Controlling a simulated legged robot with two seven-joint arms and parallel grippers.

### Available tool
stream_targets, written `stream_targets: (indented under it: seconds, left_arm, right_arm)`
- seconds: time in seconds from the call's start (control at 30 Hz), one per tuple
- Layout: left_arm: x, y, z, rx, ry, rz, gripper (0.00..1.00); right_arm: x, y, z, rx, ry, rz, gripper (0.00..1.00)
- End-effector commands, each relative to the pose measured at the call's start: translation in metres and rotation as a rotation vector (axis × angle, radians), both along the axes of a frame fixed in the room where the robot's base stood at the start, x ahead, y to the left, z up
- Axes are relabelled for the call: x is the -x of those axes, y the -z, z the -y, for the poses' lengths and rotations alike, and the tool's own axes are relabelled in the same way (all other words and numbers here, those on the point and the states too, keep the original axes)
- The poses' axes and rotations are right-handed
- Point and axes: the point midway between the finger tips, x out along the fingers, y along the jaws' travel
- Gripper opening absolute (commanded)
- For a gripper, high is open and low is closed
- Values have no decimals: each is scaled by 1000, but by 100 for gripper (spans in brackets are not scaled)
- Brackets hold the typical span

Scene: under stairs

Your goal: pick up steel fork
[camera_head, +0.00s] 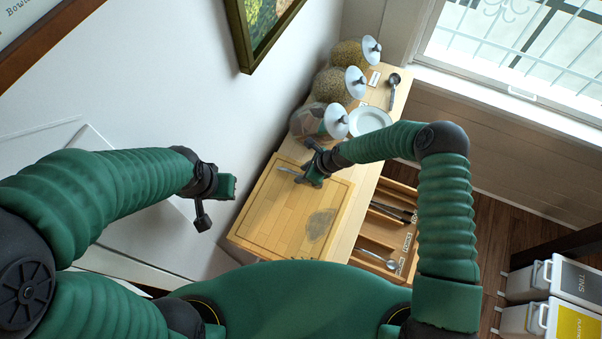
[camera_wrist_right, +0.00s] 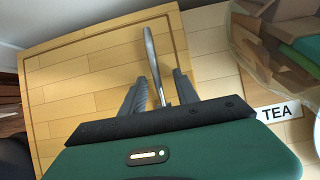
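A slim steel utensil, taken as the steel fork (camera_head: 289,172), lies at the far edge of the wooden board (camera_head: 262,213). Its tines cannot be made out. In the right wrist view its handle (camera_wrist_right: 153,62) runs between my two right fingers and its lower end is hidden by the gripper body.
Several jars (camera_head: 331,86) with white lids, a white plate (camera_head: 372,122) and a dark ladle (camera_head: 393,84) stand beyond the board. An open drawer (camera_head: 378,240) with dark-handled cutlery (camera_head: 392,212) and a spoon (camera_head: 379,259) is to the right. A TEA label (camera_wrist_right: 280,112) is near my right gripper.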

Motion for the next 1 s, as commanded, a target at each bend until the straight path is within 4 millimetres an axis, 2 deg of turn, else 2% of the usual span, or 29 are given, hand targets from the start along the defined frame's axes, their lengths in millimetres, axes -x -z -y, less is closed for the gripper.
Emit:
stream_targets:
  seconds: [0.07, 0.33, 0.8, 1.0]
  left_arm:
    - [0, 1, 0, 0, 0, -1, 0]
    - [0, 1, 0, 0, 1, -1, 0]
    - [0, 2, 0, 0, 1, -1, 0]
    - [0, 12, 0, 0, 1, -1, 0]
  right_arm:
    - [1, 1, -2, 0, -2, -1, 35]
    - [1, 0, 0, -3, -1, -2, 0]
    - [1, -1, 0, -2, -1, -1, 0]
    - [0, -13, 0, -1, -2, 2, 0]
